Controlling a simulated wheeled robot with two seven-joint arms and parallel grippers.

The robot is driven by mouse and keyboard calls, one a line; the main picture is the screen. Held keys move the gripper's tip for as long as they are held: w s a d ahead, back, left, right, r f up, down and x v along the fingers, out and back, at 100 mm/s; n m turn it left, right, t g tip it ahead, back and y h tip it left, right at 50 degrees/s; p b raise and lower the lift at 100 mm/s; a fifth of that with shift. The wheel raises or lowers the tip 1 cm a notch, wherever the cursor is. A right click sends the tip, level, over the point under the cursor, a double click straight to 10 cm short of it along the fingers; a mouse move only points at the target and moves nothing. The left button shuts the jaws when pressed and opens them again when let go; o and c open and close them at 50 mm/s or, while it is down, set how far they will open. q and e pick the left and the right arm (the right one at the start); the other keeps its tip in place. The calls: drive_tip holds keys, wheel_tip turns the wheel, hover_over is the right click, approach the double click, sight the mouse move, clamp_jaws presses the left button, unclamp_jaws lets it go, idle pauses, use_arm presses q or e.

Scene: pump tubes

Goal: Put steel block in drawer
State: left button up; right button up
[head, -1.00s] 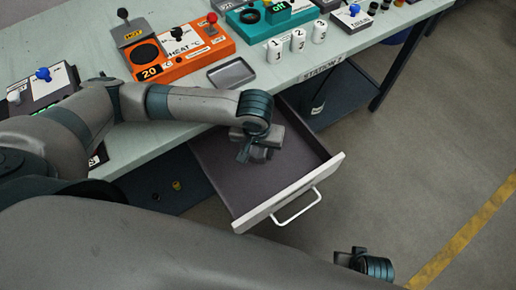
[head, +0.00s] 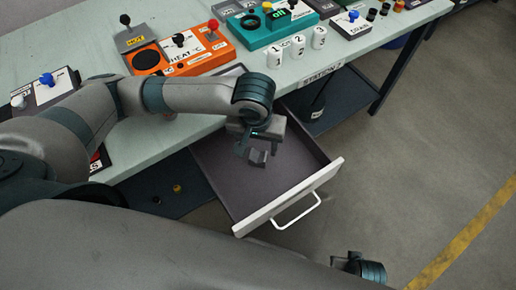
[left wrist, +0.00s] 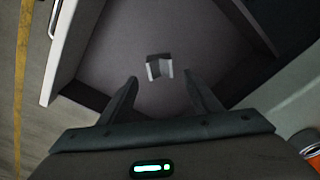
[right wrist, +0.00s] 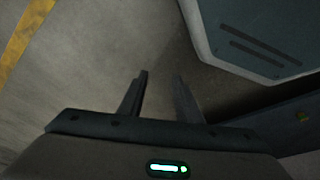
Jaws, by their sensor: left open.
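The grey steel block (left wrist: 159,67) shows in the left wrist view, over the drawer floor, beyond and between my left fingertips and apart from both. I cannot tell whether it rests on the floor. The open drawer (head: 250,216) has a dark inside and a white front with a handle, and sticks out below the table. My left gripper (left wrist: 162,79) is open and points down into the drawer; in the head view it hangs over the drawer (head: 257,150). My right gripper (right wrist: 161,76) is open and empty, over bare floor, at the lower right of the head view (head: 360,268).
The table (head: 130,160) holds an orange heater box (head: 180,50), a teal device (head: 265,30) and white numbered cylinders (head: 297,48). A metal tray (head: 234,70) is partly hidden behind my left arm. The floor right of the drawer is clear.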

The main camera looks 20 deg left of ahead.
use_arm(q)
drive_tip(key=shift+s+r+p, duration=0.15)
drive_tip(key=shift+r, duration=1.05)
drive_tip(key=shift+s+r+p, duration=0.15)
drive_tip(key=shift+r, duration=1.05)
use_arm(e)
drive_tip(key=shift+s+f, duration=0.1)
drive_tip(key=shift+f, duration=1.15)
use_arm(q)
drive_tip(key=shift+r, duration=0.1)
